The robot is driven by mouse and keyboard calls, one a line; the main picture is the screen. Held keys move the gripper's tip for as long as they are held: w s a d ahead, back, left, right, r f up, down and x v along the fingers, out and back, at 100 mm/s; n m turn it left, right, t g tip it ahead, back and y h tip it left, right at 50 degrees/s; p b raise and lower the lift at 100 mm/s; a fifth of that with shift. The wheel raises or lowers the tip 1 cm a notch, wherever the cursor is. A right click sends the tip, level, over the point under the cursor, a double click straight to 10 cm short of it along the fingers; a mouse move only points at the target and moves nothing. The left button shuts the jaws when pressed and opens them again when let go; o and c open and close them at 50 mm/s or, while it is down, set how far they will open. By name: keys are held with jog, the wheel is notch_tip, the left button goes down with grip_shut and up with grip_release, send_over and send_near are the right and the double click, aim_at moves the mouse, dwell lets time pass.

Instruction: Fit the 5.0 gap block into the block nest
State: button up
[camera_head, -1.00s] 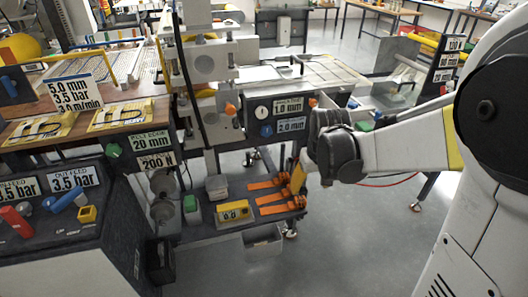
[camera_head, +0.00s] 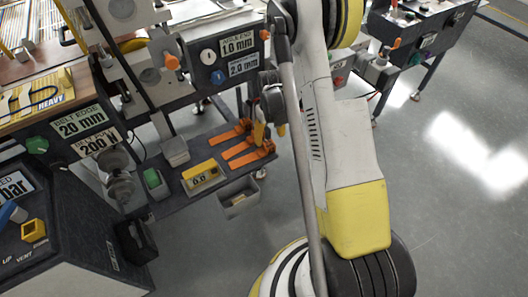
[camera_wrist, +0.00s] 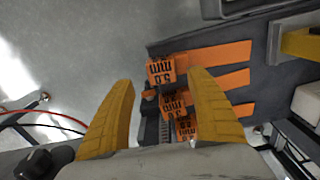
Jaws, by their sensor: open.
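Orange gap gauges with long flat tails (camera_head: 240,148) lie side by side on the low dark shelf in the head view. In the wrist view, the 5.0 mm block (camera_wrist: 161,70) is the upper of several labelled orange blocks and lies between my fingertips, with no clear contact. Another orange block (camera_wrist: 173,104) is below it, its label partly unreadable. My gripper (camera_wrist: 160,82) is open with its yellow fingers on both sides of the row. In the head view my gripper (camera_head: 268,131) is at the right end of the gauges, partly hidden by my arm. I cannot identify the block nest for certain.
A yellow-topped display unit (camera_head: 203,177) and a green-topped box (camera_head: 155,183) stand on the shelf left of the gauges. A grey bin (camera_head: 239,198) is at its front edge. Open floor (camera_head: 450,220) lies right.

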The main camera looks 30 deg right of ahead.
aim_at(269, 144)
notch_tip(269, 144, down, 5)
jog(key=b, duration=0.3)
jog(key=shift+s+a+f, duration=0.1)
jog(key=shift+a+f, duration=0.05)
jog(key=c, duration=1.3)
